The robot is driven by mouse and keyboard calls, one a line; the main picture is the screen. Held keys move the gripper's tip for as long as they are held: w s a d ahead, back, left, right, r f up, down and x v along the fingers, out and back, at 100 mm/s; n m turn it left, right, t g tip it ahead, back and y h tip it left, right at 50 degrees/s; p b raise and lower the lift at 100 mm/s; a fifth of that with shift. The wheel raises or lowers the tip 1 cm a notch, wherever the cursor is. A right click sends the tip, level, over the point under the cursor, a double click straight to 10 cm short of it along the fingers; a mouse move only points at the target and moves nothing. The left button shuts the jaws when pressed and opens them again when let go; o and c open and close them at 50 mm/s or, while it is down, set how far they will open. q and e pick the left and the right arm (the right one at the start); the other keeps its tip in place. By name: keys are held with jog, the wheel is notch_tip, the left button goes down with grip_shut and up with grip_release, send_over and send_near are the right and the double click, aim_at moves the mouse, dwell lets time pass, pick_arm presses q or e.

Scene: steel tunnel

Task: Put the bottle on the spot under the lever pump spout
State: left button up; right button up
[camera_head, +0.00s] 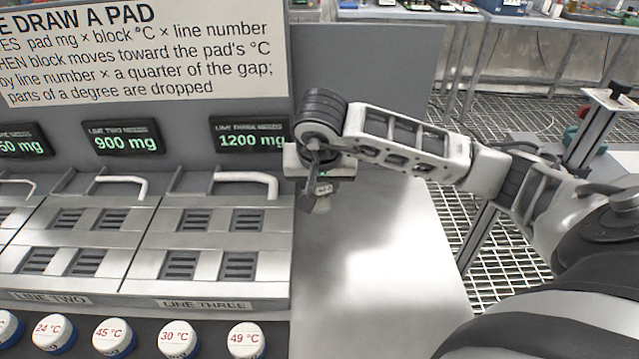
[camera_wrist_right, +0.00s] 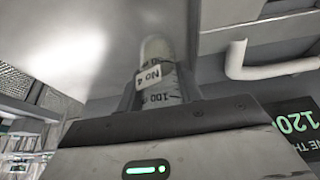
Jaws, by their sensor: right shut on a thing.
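My right gripper (camera_head: 319,196) hangs above the steel counter, just right of the line-three panel. It is shut on a small bottle (camera_wrist_right: 152,72). In the right wrist view the bottle is pale and rounded at its far end, with labels reading "No 4" and "100"; my two fingers (camera_wrist_right: 158,96) clasp its sides. In the head view the gripper hides most of the bottle and only a little of its label shows. I cannot make out the lever pump, its spout or the spot under it. My left gripper is not in view.
The steel counter (camera_head: 375,265) is bare below and right of the gripper. To the left are slotted panels with white handles (camera_head: 246,183), displays (camera_head: 249,133) and a front row of temperature-marked white caps (camera_head: 178,338). Benches (camera_head: 530,25) stand behind, over grated floor.

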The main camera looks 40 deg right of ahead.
jog(key=shift+f, duration=0.2)
jog(key=shift+f, duration=0.2)
jog(key=o, duration=1)
jog(key=shift+r, duration=0.1)
